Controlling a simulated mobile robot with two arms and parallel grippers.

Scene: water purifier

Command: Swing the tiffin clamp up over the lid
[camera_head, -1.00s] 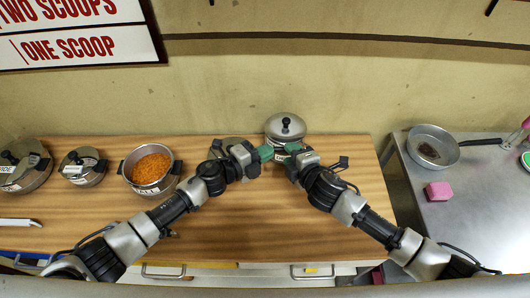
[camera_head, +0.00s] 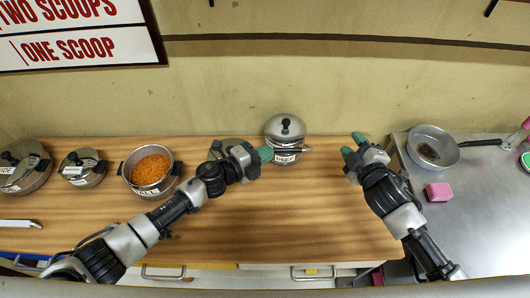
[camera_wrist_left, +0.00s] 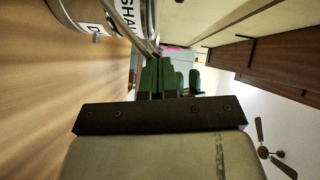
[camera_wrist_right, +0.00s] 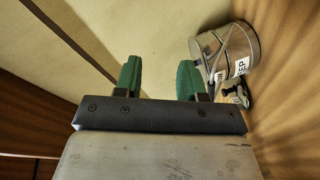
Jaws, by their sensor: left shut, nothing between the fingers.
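A thin metal bar, apparently the clamp (camera_head: 304,150), sticks out at the tiffin's front right, below the lid's top. My left gripper (camera_head: 267,154) is shut and empty, its green fingertips at the tiffin's front left. In the left wrist view, curved metal strips (camera_wrist_left: 136,32) beside the tiffin end close to those fingertips; contact is unclear. My right gripper (camera_head: 351,145) is open and empty, to the right of the tiffin. The right wrist view shows a labelled steel container (camera_wrist_right: 240,50), probably the tiffin.
A pot of orange lentils (camera_head: 151,169) and two lidded pots (camera_head: 83,167) (camera_head: 24,167) stand on the left. A steel lid lies partly behind my left gripper. A pan (camera_head: 433,147) and pink block (camera_head: 438,192) are on the metal table at right.

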